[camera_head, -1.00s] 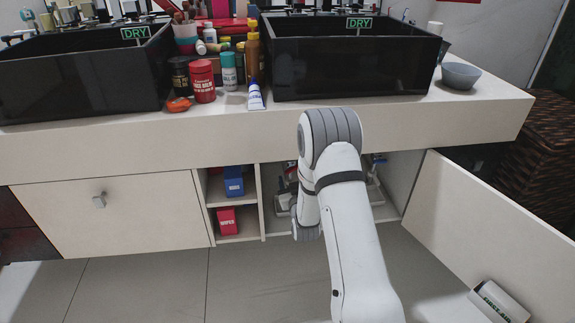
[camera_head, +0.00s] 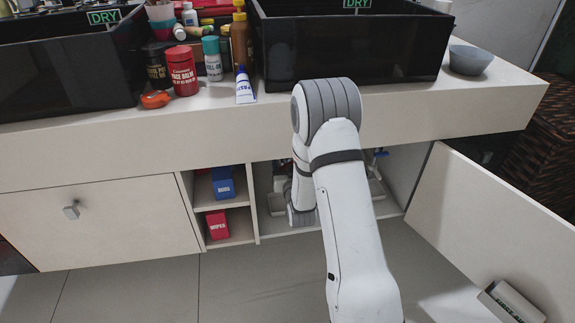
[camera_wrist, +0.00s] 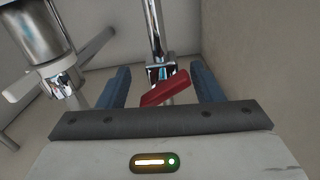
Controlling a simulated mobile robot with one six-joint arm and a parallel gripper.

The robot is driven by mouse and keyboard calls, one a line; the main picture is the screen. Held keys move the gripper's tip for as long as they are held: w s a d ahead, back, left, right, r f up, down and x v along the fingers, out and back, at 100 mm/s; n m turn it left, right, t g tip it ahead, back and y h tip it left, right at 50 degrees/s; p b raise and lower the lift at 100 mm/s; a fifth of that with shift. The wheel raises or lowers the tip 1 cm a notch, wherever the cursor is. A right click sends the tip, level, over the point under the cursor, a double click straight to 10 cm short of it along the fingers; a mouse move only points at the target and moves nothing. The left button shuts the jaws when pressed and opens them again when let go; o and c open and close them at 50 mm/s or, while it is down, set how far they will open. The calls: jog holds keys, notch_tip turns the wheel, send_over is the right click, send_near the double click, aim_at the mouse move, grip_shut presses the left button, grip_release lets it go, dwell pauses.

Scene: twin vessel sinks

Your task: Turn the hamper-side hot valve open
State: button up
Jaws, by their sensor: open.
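The red lever handle (camera_wrist: 166,88) of the hot valve sits on a chrome valve body and pipe (camera_wrist: 153,30) in the wrist view. The lever lies at a slant across the pipe. My gripper (camera_wrist: 158,72) is open, with its two blue fingers on either side of the lever. The lever appears apart from both fingers; whether it lies deep enough between them is unclear. In the head view my arm hides the gripper and the red lever inside the open cabinet. The hamper (camera_head: 548,150) stands at the right.
A thick chrome pipe (camera_wrist: 35,30) with fittings is left of the gripper. A blue-handled valve (camera_head: 378,153) shows right of my arm. The cabinet's divider (camera_head: 251,205) and open door (camera_head: 480,225) flank the opening. The counter (camera_head: 230,130) overhangs it.

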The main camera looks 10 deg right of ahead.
jog(key=shift+w, duration=0.25)
jog(key=c, duration=1)
jog(key=o, duration=1)
jog(key=shift+s, duration=0.3)
jog(key=s+p, duration=0.2)
jog(key=s, duration=0.5)
jog(key=shift+s, duration=0.1)
jog(key=shift+c, duration=0.3)
